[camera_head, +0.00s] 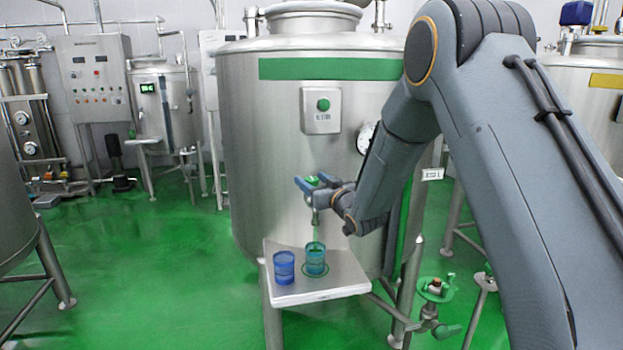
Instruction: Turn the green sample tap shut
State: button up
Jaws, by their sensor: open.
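The green sample tap (312,180) sticks out from the front of the large steel tank (270,130). My gripper (309,186) reaches in from the right, with its blue fingers open around the green handle. I cannot tell whether they touch it. A thin greenish stream (315,236) appears to run from the spout down to a teal cup (316,263). This cup stands upright under the tap on a green ring mark. My wrist hides part of the tap body.
A blue cup (284,268) stands left of the teal cup on a small steel shelf (322,292). A button box (322,110) and a gauge (366,138) sit on the tank above. A lower green valve (436,290) is at the right. The green floor at left is clear.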

jog(key=shift+w+a, duration=0.25)
jog(key=shift+w, duration=0.15)
jog(key=shift+c, duration=0.4)
jog(key=c, duration=1)
